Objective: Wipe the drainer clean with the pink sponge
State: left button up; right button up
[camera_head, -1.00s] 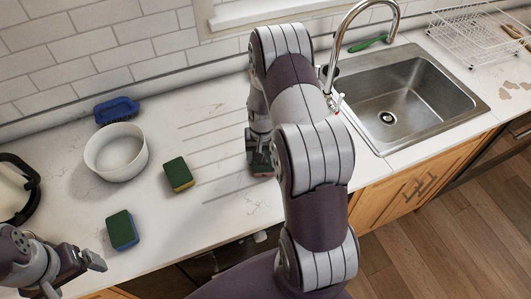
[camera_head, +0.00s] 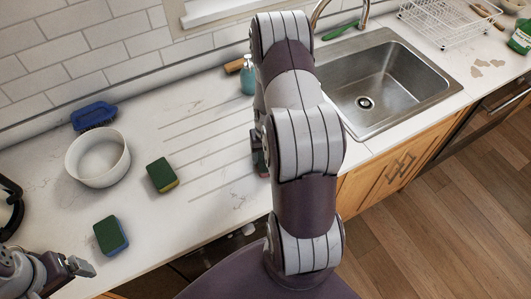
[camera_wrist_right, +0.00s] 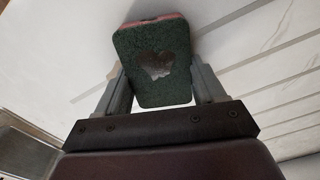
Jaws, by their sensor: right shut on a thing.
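The drainer (camera_head: 222,150) is the grooved, pale strip of countertop left of the sink. My right arm covers its right part in the head view. My right gripper (camera_wrist_right: 153,92) is shut on the pink sponge (camera_wrist_right: 135,85), whose green face with a grey heart-shaped mark points at the wrist camera. A pink edge shows at its top. In the head view the sponge (camera_head: 262,166) is mostly hidden by my arm, at the drainer's right side. I cannot tell whether it touches the surface. My left gripper (camera_head: 80,267) is at the lower left; its opening is unclear.
Green-topped sponges, one with yellow (camera_head: 162,175) and one with blue (camera_head: 111,236), lie left of the drainer. A white bowl (camera_head: 98,158), blue brush (camera_head: 93,115) and teal soap bottle (camera_head: 248,78) stand nearby. The sink (camera_head: 380,85) and wire rack (camera_head: 445,25) are right; brown stains (camera_head: 487,65) mark the counter.

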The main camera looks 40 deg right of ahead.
jog(key=shift+s+d, duration=0.2)
jog(key=shift+d, duration=0.75)
jog(key=shift+s+d, duration=0.25)
jog(key=shift+d, duration=0.7)
jog(key=shift+s+d, duration=0.2)
jog(key=shift+d, duration=0.75)
jog(key=shift+w+a+p, duration=0.1)
jog(key=shift+w+a, duration=0.15)
jog(key=shift+a, duration=0.75)
jog(key=shift+w+a+p, duration=0.1)
jog(key=shift+w+a, duration=0.1)
jog(key=shift+a, duration=0.75)
jog(key=shift+w+a+p, duration=0.1)
jog(key=shift+w+a, duration=0.15)
jog(key=shift+a, duration=0.75)
jog(key=shift+s+d, duration=0.1)
jog(key=shift+d, duration=0.4)
jog(key=shift+s+d, duration=0.2)
jog(key=shift+d, duration=0.6)
jog(key=shift+s+d, duration=0.2)
jog(key=shift+d, duration=0.65)
jog(key=shift+s+d, duration=0.2)
jog(key=shift+d, duration=0.6)
